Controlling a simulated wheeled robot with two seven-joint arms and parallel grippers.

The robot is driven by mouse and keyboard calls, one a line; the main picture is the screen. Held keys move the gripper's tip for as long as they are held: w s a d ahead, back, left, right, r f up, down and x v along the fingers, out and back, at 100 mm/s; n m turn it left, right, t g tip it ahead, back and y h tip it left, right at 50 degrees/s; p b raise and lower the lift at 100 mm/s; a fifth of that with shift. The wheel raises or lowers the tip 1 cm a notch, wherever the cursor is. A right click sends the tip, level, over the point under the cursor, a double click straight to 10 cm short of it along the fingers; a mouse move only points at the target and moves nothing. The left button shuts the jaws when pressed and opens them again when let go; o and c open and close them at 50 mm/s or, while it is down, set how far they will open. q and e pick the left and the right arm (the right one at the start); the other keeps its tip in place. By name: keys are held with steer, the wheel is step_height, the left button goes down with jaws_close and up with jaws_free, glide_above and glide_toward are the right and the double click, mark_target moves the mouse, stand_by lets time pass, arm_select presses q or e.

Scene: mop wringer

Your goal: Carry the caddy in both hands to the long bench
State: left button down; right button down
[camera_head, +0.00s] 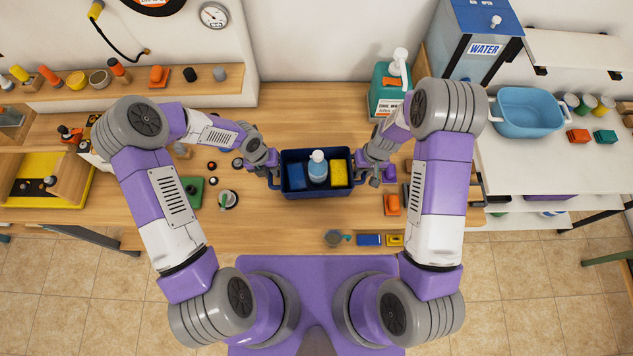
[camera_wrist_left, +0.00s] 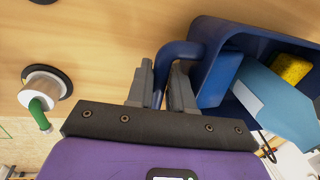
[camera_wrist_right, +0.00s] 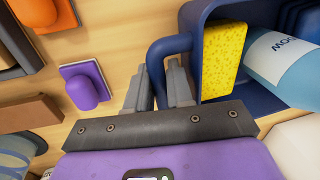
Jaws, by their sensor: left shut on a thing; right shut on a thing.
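The caddy (camera_head: 316,190) is a dark blue open box with a handle on each side, in the middle of the wooden bench in the head view. It holds a blue block (camera_head: 290,178), a light blue bottle with a white cap (camera_head: 318,168) and a yellow sponge (camera_head: 339,170). My left gripper (camera_head: 274,172) is shut on the caddy's left handle (camera_wrist_left: 180,50). My right gripper (camera_head: 360,172) is shut on its right handle (camera_wrist_right: 165,45). Whether the caddy touches the bench top is hard to tell.
A teal soap jug (camera_head: 388,90) stands behind and right of the caddy. A white-topped bench (camera_head: 520,165) with a blue basin (camera_head: 530,112) is at the right. Small items, including a grey-topped jar (camera_head: 229,199) and a blue block (camera_head: 369,240), lie around the caddy.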

arm_select(q)
steer(key=shift+f+b, duration=0.4)
steer(key=shift+f, duration=0.2)
arm_select(e)
steer(key=shift+f, duration=0.55)
arm_select(q)
steer(key=c, duration=1.4)
jaws_free()
steer(key=shift+f, duration=0.1)
arm_select(e)
steer(key=c, duration=1.4)
jaws_free()
steer(key=shift+f, duration=0.1)
arm_select(q)
steer(key=o, duration=0.4)
arm_select(e)
steer(key=o, duration=0.4)
arm_select(q)
steer(key=shift+d, duration=0.1)
